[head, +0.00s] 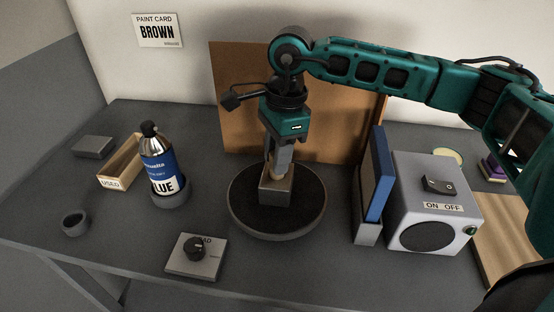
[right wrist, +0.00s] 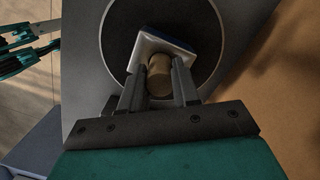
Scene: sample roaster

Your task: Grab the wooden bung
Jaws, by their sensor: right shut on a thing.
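The wooden bung (right wrist: 159,76) is a short brown cylinder, seen between my finger pads in the right wrist view. My right gripper (head: 279,168) points down and is shut on it. The bung is at the top of a small pale block-shaped holder (head: 275,193), which stands on the round dark turntable (head: 249,218). I cannot tell whether the bung still sits in the holder. In the head view the fingers mostly hide it. Teal parts of my own, perhaps the left arm, show at the left edge of the right wrist view; their jaws are unclear.
A brown board (head: 232,115) stands behind the turntable. A blue panel (head: 379,175) and a grey ON/OFF box (head: 433,200) stand close on its right. A blue-labelled bottle (head: 160,168), a wooden tray (head: 118,165) and a knob box (head: 194,256) are to the left.

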